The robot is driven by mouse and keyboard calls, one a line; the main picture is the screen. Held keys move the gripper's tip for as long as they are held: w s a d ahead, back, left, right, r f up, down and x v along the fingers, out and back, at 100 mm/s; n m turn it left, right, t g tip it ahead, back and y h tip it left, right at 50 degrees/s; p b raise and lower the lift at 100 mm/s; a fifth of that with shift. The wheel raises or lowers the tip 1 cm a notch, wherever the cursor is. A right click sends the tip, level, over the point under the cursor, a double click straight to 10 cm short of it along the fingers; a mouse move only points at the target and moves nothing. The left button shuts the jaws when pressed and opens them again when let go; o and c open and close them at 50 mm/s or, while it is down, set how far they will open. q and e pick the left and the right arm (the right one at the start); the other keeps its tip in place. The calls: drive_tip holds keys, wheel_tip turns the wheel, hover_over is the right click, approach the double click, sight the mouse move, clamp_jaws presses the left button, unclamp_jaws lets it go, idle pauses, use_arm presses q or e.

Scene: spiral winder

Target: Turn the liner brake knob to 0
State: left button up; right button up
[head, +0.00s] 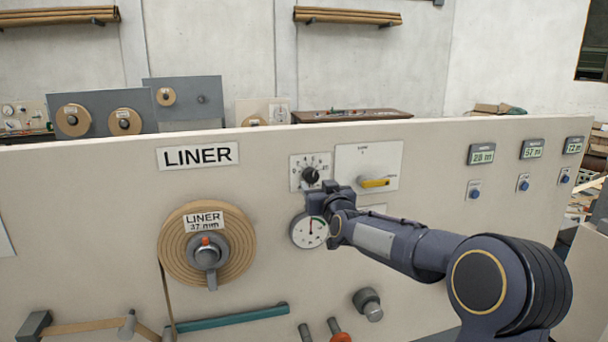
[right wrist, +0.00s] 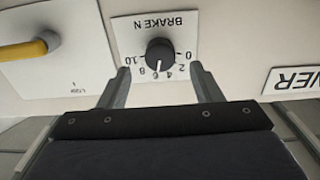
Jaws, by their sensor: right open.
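The liner brake knob (head: 311,175) is a black round knob on a white plate marked with a scale, below and right of the LINER sign. In the right wrist view the knob (right wrist: 160,52) shows upside down under the word BRAKE, with its white mark pointing near 6 on a 0 to 10 scale. My right gripper (head: 325,189) is close to the knob's lower right. In the right wrist view its two fingers (right wrist: 160,70) are spread apart, one on each side of the knob, with visible gaps and nothing held. My left gripper is out of view.
A yellow-handled switch (head: 374,183) sits on a white plate just right of the knob. A round gauge (head: 309,231) is below it. The LINER roll (head: 183,255) is mounted to the left. Digital displays (head: 482,154) line the panel's right side.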

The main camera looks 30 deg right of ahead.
sight(312, 179)
drive_tip(key=p+x, duration=0.2)
drive_tip(key=x, duration=0.4)
drive_tip(key=c, duration=1)
drive_tip(key=shift+f, duration=0.1)
drive_tip(key=shift+a, duration=0.1)
